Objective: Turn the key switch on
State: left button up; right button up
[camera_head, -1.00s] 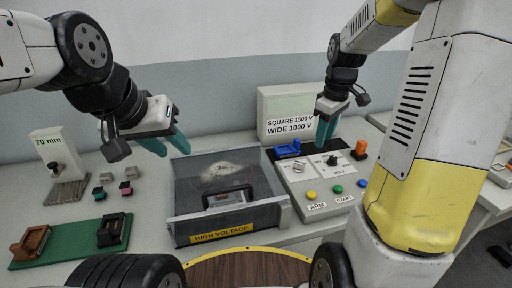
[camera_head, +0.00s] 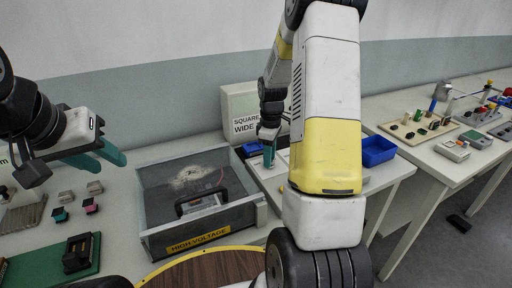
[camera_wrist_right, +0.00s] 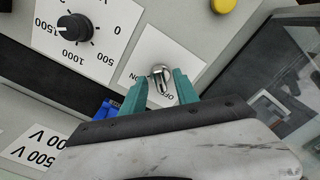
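The key switch (camera_wrist_right: 157,71) is a round silver switch on a white plate marked ON and OFF in the right wrist view. Its bar seems to lie toward the OFF mark. My right gripper (camera_wrist_right: 162,80) is open, with one teal finger on each side of the switch; I cannot tell whether they touch it. In the head view my right gripper (camera_head: 268,156) is low over the control panel (camera_head: 266,178), and my arm hides most of the panel and the switch. My left gripper (camera_head: 110,156) is open and empty, left of the high-voltage box.
The clear-topped high-voltage box (camera_head: 186,242) stands left of the panel. A black dial (camera_wrist_right: 75,27) and a yellow button (camera_wrist_right: 222,5) are near the switch. A blue bin (camera_head: 378,150) and a second table (camera_head: 440,165) with parts are to the right.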

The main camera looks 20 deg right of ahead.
jog(key=shift+c, duration=0.5)
grip_shut()
jog(key=shift+m, duration=0.4)
jog(key=m, duration=0.3)
jog(key=shift+m, duration=0.4)
jog(key=m, duration=0.9)
jog(key=shift+m, duration=2.2)
